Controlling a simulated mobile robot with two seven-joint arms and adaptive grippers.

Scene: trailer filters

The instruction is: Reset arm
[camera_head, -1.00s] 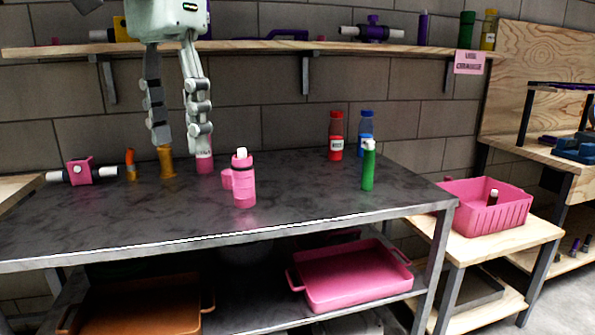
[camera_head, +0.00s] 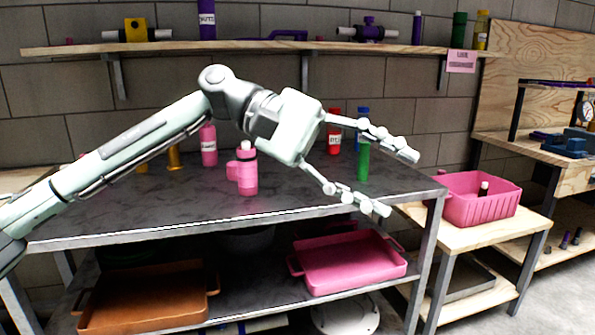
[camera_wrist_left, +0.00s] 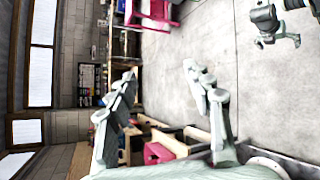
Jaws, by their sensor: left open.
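My left gripper (camera_head: 391,181) is open and empty in the head view, in the air in front of the workbench's right part, its fingers spread and pointing right. Its arm comes in from the left across the bench. In the left wrist view its two fingers (camera_wrist_left: 160,85) stand wide apart with nothing between them. A pale jointed arm part (camera_wrist_left: 264,20) shows at the top right of the wrist view. It looks like part of my right arm, but its jaw state is unclear.
The grey workbench (camera_head: 190,215) bears a pink container (camera_head: 243,172) and several bottles, including a green one (camera_head: 363,165) behind my gripper. A pink bin (camera_head: 480,205) stands to the right. A pink tray (camera_head: 350,265) and orange tray (camera_head: 150,300) lie on the lower shelf.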

